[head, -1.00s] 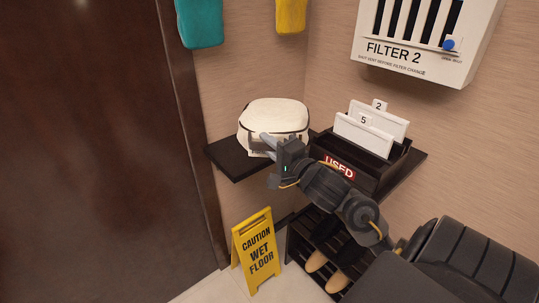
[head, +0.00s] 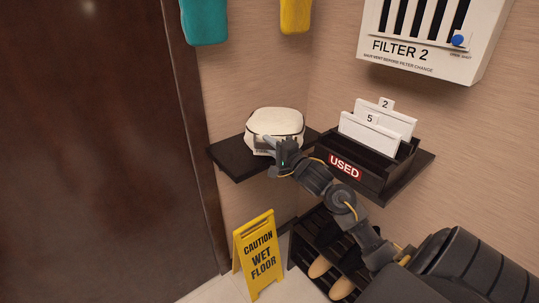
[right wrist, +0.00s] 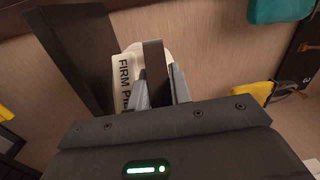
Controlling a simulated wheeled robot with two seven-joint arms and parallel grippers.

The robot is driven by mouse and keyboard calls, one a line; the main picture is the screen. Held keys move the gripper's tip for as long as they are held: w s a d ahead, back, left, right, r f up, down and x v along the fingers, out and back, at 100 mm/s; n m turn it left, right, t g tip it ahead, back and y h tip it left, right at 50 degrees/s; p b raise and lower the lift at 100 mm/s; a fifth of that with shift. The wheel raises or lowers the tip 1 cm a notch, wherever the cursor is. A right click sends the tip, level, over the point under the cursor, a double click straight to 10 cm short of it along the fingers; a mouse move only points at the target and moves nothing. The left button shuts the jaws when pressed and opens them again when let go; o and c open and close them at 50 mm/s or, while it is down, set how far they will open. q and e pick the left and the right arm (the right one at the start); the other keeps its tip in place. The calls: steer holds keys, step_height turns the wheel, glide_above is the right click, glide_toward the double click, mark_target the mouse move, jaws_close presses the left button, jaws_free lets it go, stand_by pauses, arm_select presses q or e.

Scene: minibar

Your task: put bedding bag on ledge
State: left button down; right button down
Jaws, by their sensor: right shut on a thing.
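The bedding bag (head: 275,122) is cream white with dark trim, and in the head view it is at the black corner ledge (head: 232,160), over its back part. It looks upright; whether its full weight rests on the ledge I cannot tell. My right gripper (head: 271,144) is at the bag's front, shut on its dark strap. In the right wrist view the strap (right wrist: 153,70) runs between the fingers (right wrist: 160,92). Behind it shows the bag's white label (right wrist: 122,80), reading "FIRM PI…", partly hidden. My left gripper is not in view.
A black tray marked USED (head: 372,165) holds white panels numbered 2 and 5, right of the bag. A yellow wet floor sign (head: 258,255) stands below. A shoe rack (head: 305,245) is under the ledge. The ledge's front left part is bare.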

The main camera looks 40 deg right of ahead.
step_height(320, 180, down, 3)
steer(key=shift+w+d+f, duration=0.1)
steer(key=shift+d+f, duration=0.05)
steer(key=shift+f, duration=0.05)
steer(key=c, duration=1.3)
jaws_free()
steer(key=shift+f, duration=0.1)
steer(key=s, duration=0.8)
steer(key=s+b, duration=0.1)
steer(key=s, duration=0.3)
steer(key=shift+a+f, duration=0.2)
steer(key=shift+f, duration=0.1)
steer(key=shift+f, duration=0.1)
